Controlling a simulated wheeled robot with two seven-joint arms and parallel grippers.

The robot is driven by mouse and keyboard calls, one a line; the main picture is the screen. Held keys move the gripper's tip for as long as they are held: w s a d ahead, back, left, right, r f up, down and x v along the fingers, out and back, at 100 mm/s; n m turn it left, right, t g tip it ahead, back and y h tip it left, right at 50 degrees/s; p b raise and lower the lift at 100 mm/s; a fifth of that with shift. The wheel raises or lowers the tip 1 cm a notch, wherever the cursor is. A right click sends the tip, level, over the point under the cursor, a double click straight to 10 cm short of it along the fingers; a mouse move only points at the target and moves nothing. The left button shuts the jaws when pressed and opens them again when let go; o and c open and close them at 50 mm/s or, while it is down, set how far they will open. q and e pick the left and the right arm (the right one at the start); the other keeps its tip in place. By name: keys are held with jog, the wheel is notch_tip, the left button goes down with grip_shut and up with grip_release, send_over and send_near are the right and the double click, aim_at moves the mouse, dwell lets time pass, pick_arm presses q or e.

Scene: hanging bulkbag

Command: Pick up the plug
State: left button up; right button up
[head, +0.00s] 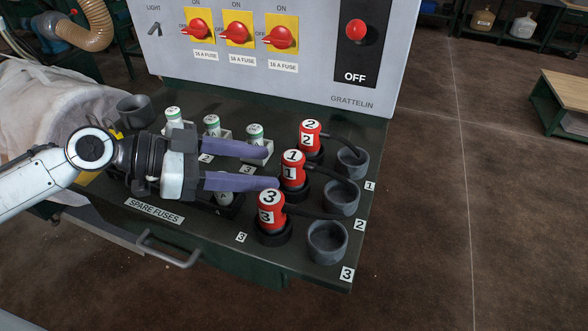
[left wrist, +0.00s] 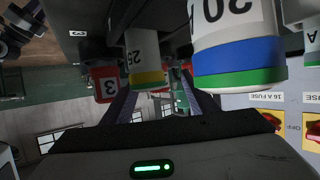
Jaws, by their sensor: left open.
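Three red plugs with white number labels stand upright on the dark panel: plug 2 (head: 310,136) at the back, plug 1 (head: 293,169) in the middle, plug 3 (head: 270,211) in front. Each sits in a black ring-like base. My left gripper (head: 272,167) reaches in from the left, open, with its two purple fingers pointing right toward plug 1. The fingertips end just left of plug 1, and nothing is visibly held. In the left wrist view, plug 3 (left wrist: 107,87) shows upside down beyond the fingers. My right gripper is not in view.
Grey empty cups (head: 327,242) line the panel's right edge. White-green fuses (head: 212,126) stand behind and near my fingers; a large fuse (left wrist: 237,50) is close in the left wrist view. The switch box (head: 270,50) rises behind. A handle (head: 168,250) juts out in front.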

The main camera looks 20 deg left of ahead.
aim_at(283, 169)
pick_arm(q)
jog(key=shift+w+d+r, duration=0.1)
jog(key=shift+w+d, duration=0.1)
jog(key=shift+d, duration=0.2)
jog(key=p+x, duration=0.1)
jog(key=x, duration=0.2)
jog(key=shift+d+r, duration=0.1)
jog(key=shift+d, duration=0.15)
jog(key=shift+w+d+f+p, duration=0.15)
jog(key=shift+d+f+p, duration=0.1)
jog(key=shift+d+p, duration=0.05)
jog(key=c, duration=1.2)
